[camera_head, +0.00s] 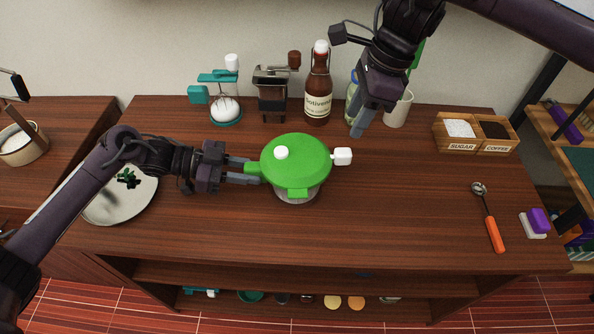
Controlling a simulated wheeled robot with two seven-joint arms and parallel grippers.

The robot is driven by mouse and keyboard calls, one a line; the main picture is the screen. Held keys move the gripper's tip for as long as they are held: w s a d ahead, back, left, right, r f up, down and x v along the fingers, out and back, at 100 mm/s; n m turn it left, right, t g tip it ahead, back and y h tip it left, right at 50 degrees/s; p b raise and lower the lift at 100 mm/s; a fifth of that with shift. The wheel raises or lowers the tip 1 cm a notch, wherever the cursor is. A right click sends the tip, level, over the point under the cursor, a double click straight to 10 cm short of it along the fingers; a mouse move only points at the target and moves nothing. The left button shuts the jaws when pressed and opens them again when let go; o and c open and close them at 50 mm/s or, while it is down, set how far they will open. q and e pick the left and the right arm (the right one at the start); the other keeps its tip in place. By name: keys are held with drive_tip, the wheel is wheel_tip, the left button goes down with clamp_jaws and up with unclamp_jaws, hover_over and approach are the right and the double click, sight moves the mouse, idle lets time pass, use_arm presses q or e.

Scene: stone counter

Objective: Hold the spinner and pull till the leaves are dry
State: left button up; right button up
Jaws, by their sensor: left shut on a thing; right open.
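The spinner (305,165) stands upright on the brown counter, with a green lid, a white knob on top and a clear bowl below. A white pull handle (342,156) sticks out at its right side. My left gripper (254,175) is shut on the spinner's green side grip at its left. My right gripper (361,124) is open and empty, raised above the counter behind and to the right of the pull handle, apart from it. The leaves inside the spinner cannot be made out.
A white plate (110,208) with a dark green piece lies under my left arm. A teal device (222,98), a grinder (272,92), a brown bottle (318,95) and a white cup (398,110) line the back. A sugar and coffee box (457,133) and an orange-handled scoop (494,232) are at right.

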sight(345, 151)
drive_tip(key=shift+n+h, duration=0.3)
drive_tip(key=shift+h, duration=0.1)
drive_tip(key=shift+s+a+f, duration=0.1)
drive_tip(key=shift+a+f, duration=0.05)
drive_tip(key=shift+f, duration=1.35)
drive_tip(key=shift+a+f, duration=0.2)
drive_tip(key=shift+f, duration=1.3)
drive_tip(key=shift+s+a+f, duration=0.1)
drive_tip(key=shift+a+f, duration=0.05)
drive_tip(key=shift+f, duration=1.35)
